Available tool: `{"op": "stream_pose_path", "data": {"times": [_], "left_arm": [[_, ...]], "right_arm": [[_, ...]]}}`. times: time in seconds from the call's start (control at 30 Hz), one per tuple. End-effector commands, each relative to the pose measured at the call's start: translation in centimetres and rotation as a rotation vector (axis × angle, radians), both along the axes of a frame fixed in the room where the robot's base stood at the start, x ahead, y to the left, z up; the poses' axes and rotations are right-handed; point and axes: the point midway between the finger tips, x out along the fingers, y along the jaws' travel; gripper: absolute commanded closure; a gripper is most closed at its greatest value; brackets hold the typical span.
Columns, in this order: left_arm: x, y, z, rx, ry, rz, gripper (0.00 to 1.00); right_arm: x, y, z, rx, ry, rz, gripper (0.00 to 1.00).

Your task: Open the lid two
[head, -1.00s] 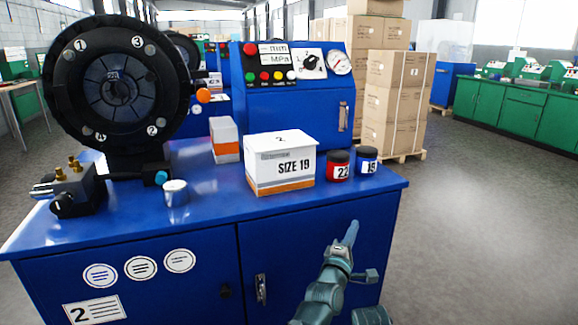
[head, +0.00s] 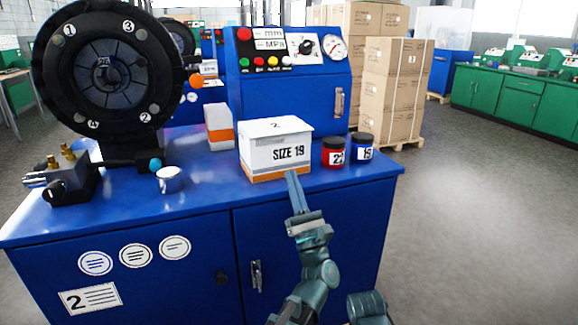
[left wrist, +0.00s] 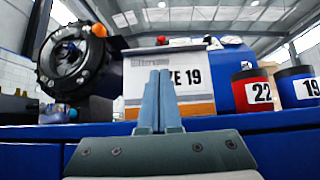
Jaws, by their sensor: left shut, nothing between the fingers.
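The white box (head: 262,152) marked SIZE 19 has an orange band at its base and a lid (head: 276,130) with a "2" on top. The lid looks closed. The box stands on the blue bench and also shows in the left wrist view (left wrist: 200,88), partly hidden behind my fingers. My left gripper (head: 292,176) is shut and empty, its fingertips in front of the lower part of the box's front face. It also shows in the left wrist view (left wrist: 164,74). I cannot tell whether it touches the box. My right gripper is not in view.
The blue bench (head: 200,208) carries a red jar (head: 333,146) and a blue jar (head: 364,142) right of the box. A small metal cup (head: 169,180), an orange-white carton (head: 219,128) and the black crimper head (head: 105,70) are to its left. A control panel (head: 290,90) stands behind.

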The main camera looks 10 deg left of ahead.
Motion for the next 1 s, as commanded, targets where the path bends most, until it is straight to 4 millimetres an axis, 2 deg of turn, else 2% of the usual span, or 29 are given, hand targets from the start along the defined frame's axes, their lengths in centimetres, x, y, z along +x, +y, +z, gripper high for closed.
{"op": "stream_pose_path", "data": {"times": [0.03,0.1,0.4,0.6,1.0], "left_arm": [[0.6,0.3,1.2,0.001,0.000,0.002,1.00],[1.4,0.9,2.2,0.001,0.000,0.004,1.00],[4.0,2.9,5.4,0.002,0.001,0.002,1.00],[4.9,3.5,6.2,0.002,0.002,0.001,1.00],[5.0,3.7,6.2,0.003,0.002,0.001,1.00]], "right_arm": [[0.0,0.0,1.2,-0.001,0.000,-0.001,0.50],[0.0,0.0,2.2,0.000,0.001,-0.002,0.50],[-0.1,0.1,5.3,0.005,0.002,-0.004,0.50],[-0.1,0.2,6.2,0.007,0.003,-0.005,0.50],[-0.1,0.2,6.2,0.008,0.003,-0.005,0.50]]}}
